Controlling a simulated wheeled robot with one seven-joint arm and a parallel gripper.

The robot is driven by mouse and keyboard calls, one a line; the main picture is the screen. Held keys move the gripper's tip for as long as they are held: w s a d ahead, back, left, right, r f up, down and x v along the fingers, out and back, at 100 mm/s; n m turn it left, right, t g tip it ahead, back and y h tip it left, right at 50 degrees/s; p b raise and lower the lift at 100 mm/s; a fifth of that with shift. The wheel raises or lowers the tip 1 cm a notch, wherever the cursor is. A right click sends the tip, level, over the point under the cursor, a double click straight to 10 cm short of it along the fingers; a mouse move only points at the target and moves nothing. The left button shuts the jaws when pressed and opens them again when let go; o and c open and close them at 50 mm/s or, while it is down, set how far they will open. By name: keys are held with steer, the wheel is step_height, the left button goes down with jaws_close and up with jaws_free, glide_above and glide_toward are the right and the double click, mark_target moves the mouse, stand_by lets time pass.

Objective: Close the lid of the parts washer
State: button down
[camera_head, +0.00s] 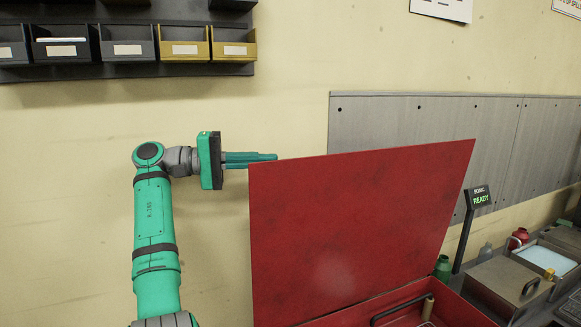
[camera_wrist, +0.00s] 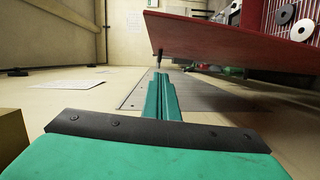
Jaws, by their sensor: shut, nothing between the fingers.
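The parts washer's lid is a large flat red panel (camera_head: 350,225), standing raised and tilted up over the red tub (camera_head: 455,308) at the bottom of the head view. The lid also shows in the wrist view (camera_wrist: 235,42), at the upper right. My gripper (camera_head: 275,157) is at the lid's top left corner, its fingers pointing right along the top edge. The fingers are shut and empty; they also show in the wrist view (camera_wrist: 161,75). They appear on the wall side of the lid. I cannot tell whether they touch it. The tub's inside is mostly hidden.
A grey wall panel (camera_head: 400,115) is behind the lid. A dark rack with several bins (camera_head: 127,44) hangs at upper left. Right of the washer stand a sign reading READY (camera_head: 480,197), a green bottle (camera_head: 442,268) and a grey box with a handle (camera_head: 507,283).

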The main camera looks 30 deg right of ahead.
mark_target(286, 162)
steer(key=s+d, duration=0.4)
steer(key=s, duration=0.1)
steer(key=shift+s+f, duration=0.3)
steer(key=shift+d, duration=0.15)
stand_by(0.4)
